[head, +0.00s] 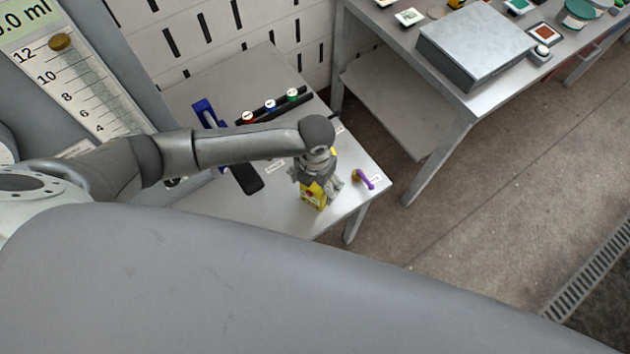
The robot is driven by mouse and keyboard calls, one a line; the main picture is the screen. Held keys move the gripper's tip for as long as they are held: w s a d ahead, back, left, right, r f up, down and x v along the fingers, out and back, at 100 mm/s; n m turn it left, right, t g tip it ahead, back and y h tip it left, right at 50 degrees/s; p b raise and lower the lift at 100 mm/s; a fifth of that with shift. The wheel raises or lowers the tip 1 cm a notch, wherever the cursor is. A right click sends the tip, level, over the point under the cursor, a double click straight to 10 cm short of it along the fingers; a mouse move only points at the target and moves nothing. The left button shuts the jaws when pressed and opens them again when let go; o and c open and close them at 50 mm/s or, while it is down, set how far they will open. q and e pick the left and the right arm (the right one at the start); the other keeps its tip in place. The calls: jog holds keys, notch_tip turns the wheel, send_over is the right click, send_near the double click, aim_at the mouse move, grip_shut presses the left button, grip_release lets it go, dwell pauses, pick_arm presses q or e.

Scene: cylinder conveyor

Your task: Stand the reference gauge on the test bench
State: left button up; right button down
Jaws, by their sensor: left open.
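My left gripper (320,190) is open and points down over the right part of a light table (235,205). A small yellow block (313,197) with a red mark stands on the table at its fingers. The gripper hides part of the block, and I cannot tell whether the fingers touch it. A small purple handle-like piece (364,180) is at the table's right edge, beside a label. I cannot tell for sure which thing is the reference gauge or which table is the test bench. My right gripper is out of view.
A black rack (270,112) with red, blue and green capped pieces and a blue item (207,113) are at the back. A second table (450,95) carries a grey box (475,48). A large scale panel (80,75) stands left. Floor lies open at right.

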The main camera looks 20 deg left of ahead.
pick_arm(q)
notch_tip(320, 180, up, 6)
jog(key=p, duration=0.5)
jog(key=shift+r+p, duration=0.2)
jog(key=shift+p, duration=0.2)
jog(key=shift+r, duration=2.8)
